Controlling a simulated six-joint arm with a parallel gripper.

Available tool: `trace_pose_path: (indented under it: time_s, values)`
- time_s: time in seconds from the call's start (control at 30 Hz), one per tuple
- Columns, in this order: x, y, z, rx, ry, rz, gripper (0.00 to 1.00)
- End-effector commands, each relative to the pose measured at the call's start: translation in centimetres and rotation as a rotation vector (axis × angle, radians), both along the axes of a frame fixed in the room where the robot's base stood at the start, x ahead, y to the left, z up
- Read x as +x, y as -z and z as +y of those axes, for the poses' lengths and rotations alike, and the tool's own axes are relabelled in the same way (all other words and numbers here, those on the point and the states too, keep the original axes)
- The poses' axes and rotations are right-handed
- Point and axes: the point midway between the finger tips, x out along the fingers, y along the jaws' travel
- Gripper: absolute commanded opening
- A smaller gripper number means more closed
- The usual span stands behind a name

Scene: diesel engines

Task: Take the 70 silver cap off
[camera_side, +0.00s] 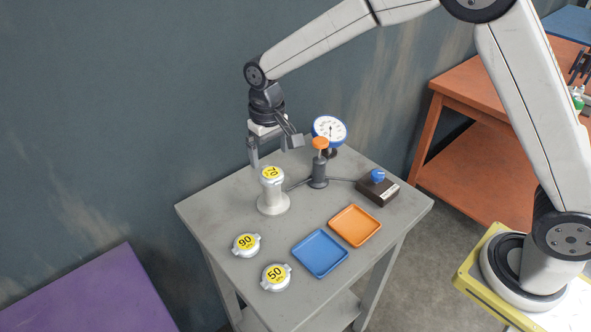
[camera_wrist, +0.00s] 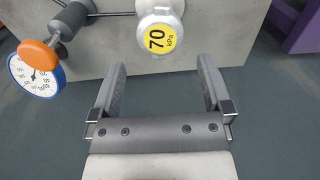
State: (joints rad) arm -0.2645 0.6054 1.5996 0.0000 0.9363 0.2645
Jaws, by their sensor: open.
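The silver 70 cap (camera_side: 271,175) with its yellow label sits on top of a white cylindrical post (camera_side: 273,203) on the grey table. The cap also shows at the top of the wrist view (camera_wrist: 158,36), just beyond my fingertips. My gripper (camera_side: 272,153) is open and empty, above and behind the cap in the side view. In the wrist view its two fingers (camera_wrist: 162,75) are spread apart, with nothing between them. The fingers do not appear to touch the cap.
A silver 90 cap (camera_side: 246,244) and a silver 50 cap (camera_side: 275,277) lie on the grey table (camera_side: 212,212). A blue tray (camera_side: 320,253) and an orange tray (camera_side: 355,225) lie to the right. A gauge (camera_side: 329,130), an orange-knobbed stand (camera_side: 319,170) and a dark box (camera_side: 377,188) stand near the post.

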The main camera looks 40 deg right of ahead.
Motion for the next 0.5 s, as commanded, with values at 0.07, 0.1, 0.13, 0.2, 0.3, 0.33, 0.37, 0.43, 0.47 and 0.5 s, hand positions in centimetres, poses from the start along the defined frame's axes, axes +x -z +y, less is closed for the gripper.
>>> trace_pose_path:
  time_s: [0.07, 0.1, 0.13, 0.2, 0.3, 0.33, 0.37, 0.43, 0.47, 0.5]
  values:
    - [0.0, 0.6, 0.0, -0.001, 0.000, 0.002, 1.00]
    - [0.0, 0.9, 0.0, -0.001, 0.000, 0.002, 1.00]
    - [0.0, 1.1, 0.0, -0.001, 0.000, 0.002, 1.00]
    - [0.0, 1.6, 0.0, 0.000, 0.000, 0.002, 1.00]
    - [0.0, 2.3, 0.0, -0.001, 0.000, 0.002, 1.00]
    - [0.0, 2.5, 0.0, -0.001, 0.000, 0.002, 1.00]
    - [0.0, 2.7, 0.0, 0.000, 0.000, 0.002, 1.00]
    - [0.0, 3.3, 0.0, -0.001, 0.000, 0.002, 1.00]
    - [0.0, 3.5, 0.0, -0.001, 0.000, 0.002, 1.00]
    - [0.0, 3.7, 0.0, -0.001, 0.000, 0.003, 1.00]
